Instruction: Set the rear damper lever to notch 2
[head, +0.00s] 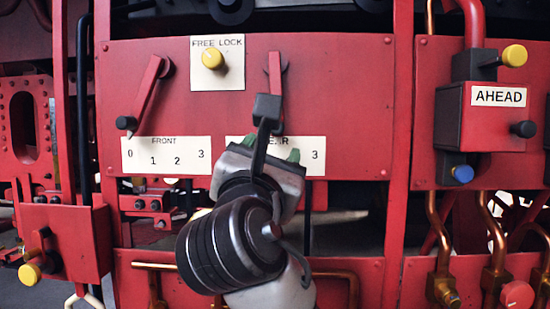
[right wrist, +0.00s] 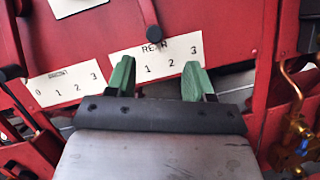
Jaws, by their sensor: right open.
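The rear damper lever (head: 276,82) is a red bar hanging nearly straight down on the red panel. Its black knob is hidden by my wrist in the head view but shows in the right wrist view (right wrist: 152,33), just above the word REAR. The rear notch plate (right wrist: 157,57) shows 1, 2 and 3; I cannot tell exactly which notch the lever is at. My right gripper (head: 270,149) is open and empty, its green fingers (right wrist: 157,72) in front of the plate, apart from each other and below the knob. My left gripper is not in view.
The front lever (head: 149,92) slants left, its tip near 0 on the front plate (head: 190,143). A yellow FREE LOCK knob (head: 212,58) is between the levers. An AHEAD box (head: 490,112) stands at right; copper pipes (head: 350,282) run below.

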